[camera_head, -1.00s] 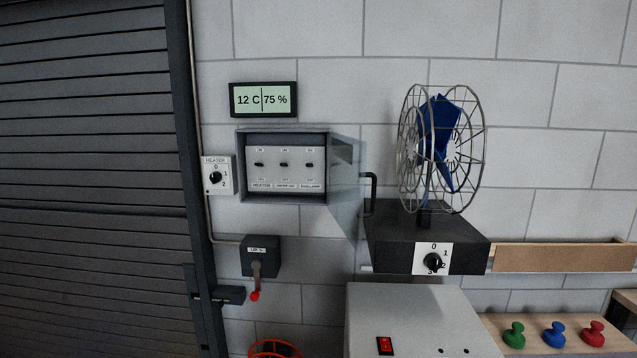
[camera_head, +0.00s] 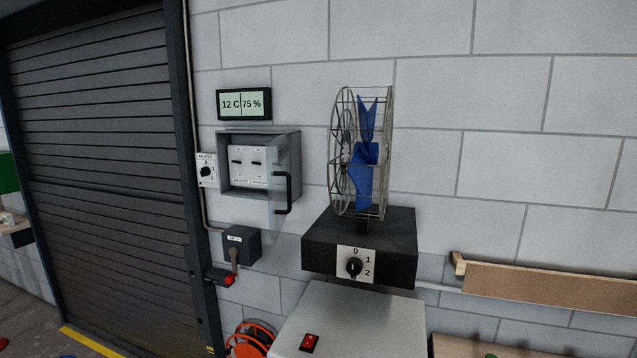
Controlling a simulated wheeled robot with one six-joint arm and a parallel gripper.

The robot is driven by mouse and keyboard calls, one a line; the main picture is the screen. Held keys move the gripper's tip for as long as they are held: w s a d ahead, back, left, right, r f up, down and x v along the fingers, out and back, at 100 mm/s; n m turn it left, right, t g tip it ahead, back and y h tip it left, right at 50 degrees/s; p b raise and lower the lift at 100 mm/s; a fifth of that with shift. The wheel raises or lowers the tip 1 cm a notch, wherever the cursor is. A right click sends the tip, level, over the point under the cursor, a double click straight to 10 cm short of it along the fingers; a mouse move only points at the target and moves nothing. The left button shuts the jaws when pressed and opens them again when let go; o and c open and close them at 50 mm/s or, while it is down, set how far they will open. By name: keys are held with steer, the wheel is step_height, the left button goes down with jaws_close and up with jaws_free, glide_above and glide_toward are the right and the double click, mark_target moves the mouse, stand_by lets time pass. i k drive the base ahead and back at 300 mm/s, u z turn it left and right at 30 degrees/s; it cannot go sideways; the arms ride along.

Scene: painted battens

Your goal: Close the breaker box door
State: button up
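The breaker box (camera_head: 225,186) is a grey box on the block wall, left of the fan. Its clear door (camera_head: 283,158) stands open, swung out toward me from the box's right side. A black bar handle (camera_head: 290,193) is on the door. Through the opening and the clear panel I see a white switch plate (camera_head: 240,172) with small black switches; part of it shows only through the door. My gripper is not in view.
A fan (camera_head: 364,160) on a black base (camera_head: 325,235) stands right of the door, above a grey cabinet (camera_head: 355,320). A lever box (camera_head: 240,243) sits below the breaker box, a heater knob (camera_head: 206,172) left of it. An orange reel (camera_head: 248,340) is lower down.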

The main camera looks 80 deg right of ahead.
mark_target(281, 184)
steer(key=z, duration=0.45)
steer(key=k, duration=1.15)
steer(key=z, duration=1.1)
steer(key=k, duration=0.95)
steer(key=u, duration=0.55)
steer(key=i, duration=1.5)
steer(key=z, duration=0.6)
